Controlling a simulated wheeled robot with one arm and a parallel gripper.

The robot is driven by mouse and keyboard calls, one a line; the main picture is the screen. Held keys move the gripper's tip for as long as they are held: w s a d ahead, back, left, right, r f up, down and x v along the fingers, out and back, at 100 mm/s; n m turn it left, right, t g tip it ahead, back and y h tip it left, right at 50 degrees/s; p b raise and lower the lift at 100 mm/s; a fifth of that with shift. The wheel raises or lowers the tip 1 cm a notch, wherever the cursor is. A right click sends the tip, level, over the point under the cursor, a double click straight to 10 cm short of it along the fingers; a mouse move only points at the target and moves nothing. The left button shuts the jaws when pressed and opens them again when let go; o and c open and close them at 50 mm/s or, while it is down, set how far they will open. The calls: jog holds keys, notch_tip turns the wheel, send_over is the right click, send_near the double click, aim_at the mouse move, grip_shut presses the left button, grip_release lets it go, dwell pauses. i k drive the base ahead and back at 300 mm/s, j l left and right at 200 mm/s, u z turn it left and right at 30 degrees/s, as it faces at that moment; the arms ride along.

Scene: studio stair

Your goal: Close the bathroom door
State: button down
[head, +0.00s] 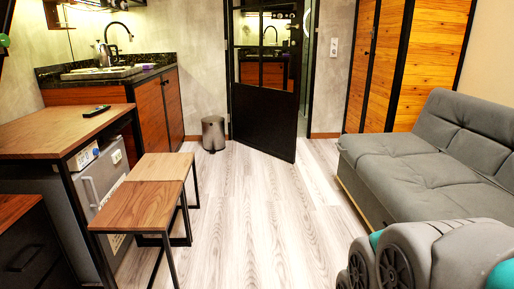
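The bathroom door (264,118) has a black frame, a solid black lower panel and glass panes above. It stands ajar at the back of the room, just left of a wooden wardrobe. Its free right edge is swung out toward me, and a narrow gap (311,75) of the doorway shows to the right of it. The panes show a tap and counter, which look like a reflection of the kitchen. My gripper is not in view.
A bin (213,133) stands left of the door, beside the kitchen counter (116,92). Nesting wooden tables (145,203) and a desk (58,131) line the left. A grey sofa (425,165) fills the right. The wooden floor (262,215) between them is clear up to the door.

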aim_at(266, 66)
jog(key=i, duration=2.1)
